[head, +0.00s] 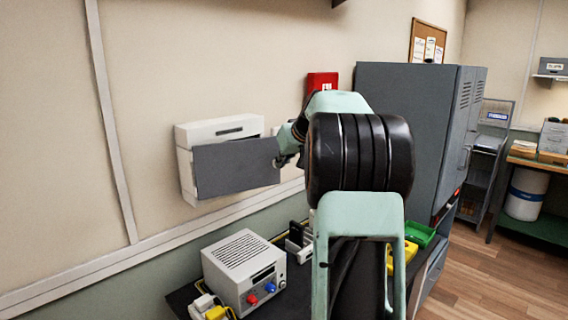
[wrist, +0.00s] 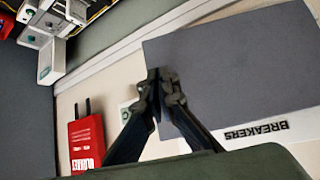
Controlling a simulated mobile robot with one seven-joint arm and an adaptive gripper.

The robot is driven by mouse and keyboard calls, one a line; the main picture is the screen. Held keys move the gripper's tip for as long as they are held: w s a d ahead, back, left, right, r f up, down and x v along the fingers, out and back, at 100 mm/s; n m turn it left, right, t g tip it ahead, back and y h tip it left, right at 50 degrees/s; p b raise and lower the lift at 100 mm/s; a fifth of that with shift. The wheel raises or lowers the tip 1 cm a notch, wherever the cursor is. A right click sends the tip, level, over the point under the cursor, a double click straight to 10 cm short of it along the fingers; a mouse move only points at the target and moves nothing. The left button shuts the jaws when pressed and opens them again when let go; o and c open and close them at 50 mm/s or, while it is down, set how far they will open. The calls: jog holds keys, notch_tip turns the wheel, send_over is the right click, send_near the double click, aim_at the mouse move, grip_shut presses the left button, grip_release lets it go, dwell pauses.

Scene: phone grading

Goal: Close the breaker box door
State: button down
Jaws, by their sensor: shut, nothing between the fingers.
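The breaker box (head: 186,172) is a pale box on the wall at left centre in the head view. Its dark grey door (head: 235,168) covers most of the lower front and reaches past the box's right side, so it looks partly open; the exact angle is unclear. In the wrist view the door (wrist: 240,65) fills the upper right, above an upside-down "BREAKERS" label (wrist: 256,130). My gripper (wrist: 161,80) is shut and empty, its fingertips at the door's edge; I cannot tell whether they touch it.
A red wall box (head: 322,82) hangs behind my arm. Below stand a grey power unit (head: 243,270) and green (head: 420,235) and yellow bins on a dark bench. A tall grey cabinet (head: 405,130) stands to the right. Floor is open at lower right.

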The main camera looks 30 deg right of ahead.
aim_at(274, 151)
jog(key=shift+n+y, duration=0.5)
jog(key=shift+n, duration=0.1)
jog(key=w+p, duration=0.1)
jog(key=w, duration=0.1)
jog(key=w+p, duration=0.2)
jog(key=w+d+p, duration=0.1)
jog(key=w, duration=0.1)
jog(key=shift+w+r, duration=0.15)
jog(key=shift+w, duration=0.05)
jog(key=shift+w+d+p, duration=0.15)
jog(key=shift+w+p, duration=0.6)
jog(key=shift+w, duration=0.05)
jog(key=shift+f, duration=0.2)
